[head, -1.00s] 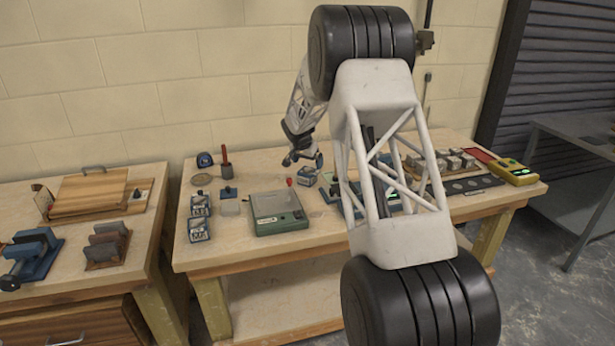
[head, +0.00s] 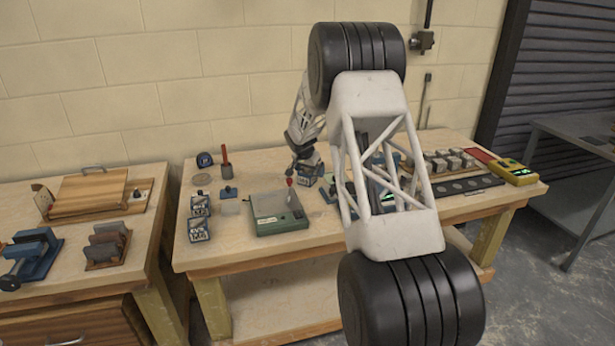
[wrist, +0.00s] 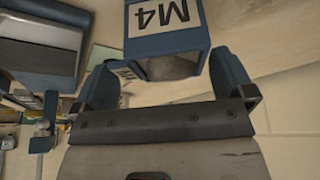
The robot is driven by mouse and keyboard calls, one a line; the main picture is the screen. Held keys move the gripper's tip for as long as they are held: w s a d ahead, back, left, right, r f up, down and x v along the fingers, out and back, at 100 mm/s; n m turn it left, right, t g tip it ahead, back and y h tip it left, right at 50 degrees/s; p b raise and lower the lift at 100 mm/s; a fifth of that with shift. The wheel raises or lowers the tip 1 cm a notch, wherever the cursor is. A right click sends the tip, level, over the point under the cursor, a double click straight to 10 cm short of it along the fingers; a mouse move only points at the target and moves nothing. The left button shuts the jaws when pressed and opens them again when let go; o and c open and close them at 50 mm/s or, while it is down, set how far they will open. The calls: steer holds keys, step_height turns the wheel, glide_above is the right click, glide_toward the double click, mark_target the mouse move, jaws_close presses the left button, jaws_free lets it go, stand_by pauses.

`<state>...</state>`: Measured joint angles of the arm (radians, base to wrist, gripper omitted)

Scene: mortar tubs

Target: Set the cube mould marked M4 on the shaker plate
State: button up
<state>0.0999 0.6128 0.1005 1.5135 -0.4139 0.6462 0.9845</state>
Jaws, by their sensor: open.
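The cube mould marked M4 (wrist: 165,35) is a blue block with a white label, seen close in the wrist view. My gripper (wrist: 165,82) is open, with one blue finger on each side of the mould's near end. I cannot tell whether the fingers touch it. In the head view my gripper (head: 306,168) is down at the table behind the green machine, and mostly hides the mould. The green machine (head: 280,226) has a flat grey top, bare as far as I can see; it looks like the shaker plate.
Two labelled blue moulds (head: 199,230) stand left of the green machine. A red-handled tool (head: 226,163) stands behind them. A row of grey cubes (head: 440,163) and a yellow device (head: 515,172) are at the right. Bare tabletop lies in front of the machine.

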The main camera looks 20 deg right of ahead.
mark_target(309, 172)
steer(key=shift+c, duration=0.3)
steer(key=c, duration=1)
steer(key=shift+r, duration=0.1)
steer(key=shift+r, duration=0.85)
steer(key=shift+s+r, duration=0.1)
steer(key=shift+r, duration=0.85)
steer(key=s, duration=0.5)
steer(key=s+a+r, duration=0.1)
steer(key=s, duration=0.4)
steer(key=s+a, duration=0.1)
steer(key=s, duration=0.4)
steer(key=shift+s+a+r, duration=0.1)
steer(key=shift+s+r, duration=0.05)
steer(key=shift+s, duration=0.15)
